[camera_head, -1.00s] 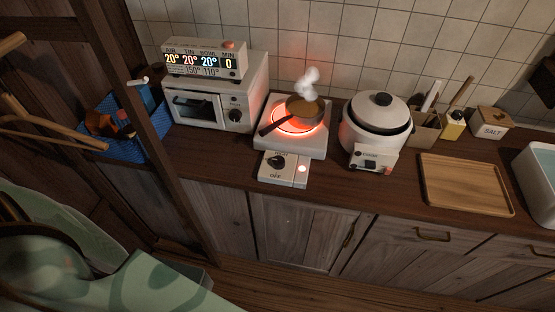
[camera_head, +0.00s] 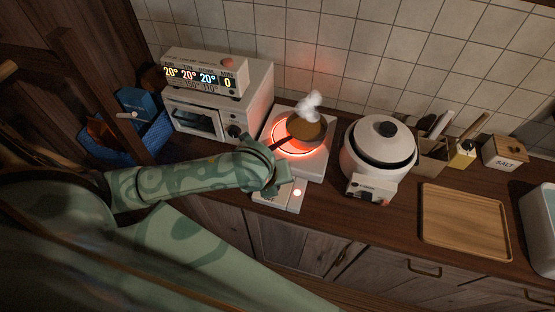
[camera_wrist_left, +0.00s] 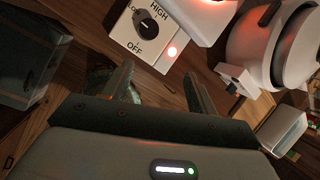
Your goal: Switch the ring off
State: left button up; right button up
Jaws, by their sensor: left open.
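The ring (camera_head: 293,148) glows red-orange on a white hot plate at the back of the counter. A small pan (camera_head: 306,130) sits on it and gives off steam. The control box in front has a black knob (camera_wrist_left: 146,22) with LOW, HIGH and OFF marks in the left wrist view. Its pointer is turned toward LOW, away from OFF. My left gripper (camera_wrist_left: 160,88) is open and empty, close to the box. In the head view my left arm covers the knob.
A white toaster oven (camera_head: 203,113) with a display stands left of the hot plate. A white rice cooker (camera_head: 378,155) stands to the right, with a wooden tray (camera_head: 465,222) beyond it. A blue basket (camera_head: 150,140) is at the far left.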

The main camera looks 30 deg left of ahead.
pick_arm(q)
notch_tip(320, 180, up, 4)
jog(key=a+m, duration=0.2)
jog(key=m, duration=0.3)
jog(key=shift+m+g+y, duration=0.3)
jog(key=shift+y, duration=0.1)
jog(key=b+x, duration=0.2)
jog(key=x, duration=0.3)
jog(key=b+x, duration=0.2)
jog(key=x, duration=0.3)
jog(key=b+x, duration=0.2)
jog(key=x, duration=0.4)
jog(key=shift+s+f+b, duration=0.15)
jog(key=shift+s+b, duration=0.1)
jog(key=shift+b, duration=0.15)
pick_arm(e)
notch_tip(320, 180, down, 6)
jog(key=shift+w+f, duration=0.2)
jog(key=shift+w, duration=0.1)
pick_arm(q)
jog(key=c, duration=1)
pick_arm(e)
jog(key=shift+r, duration=0.1)
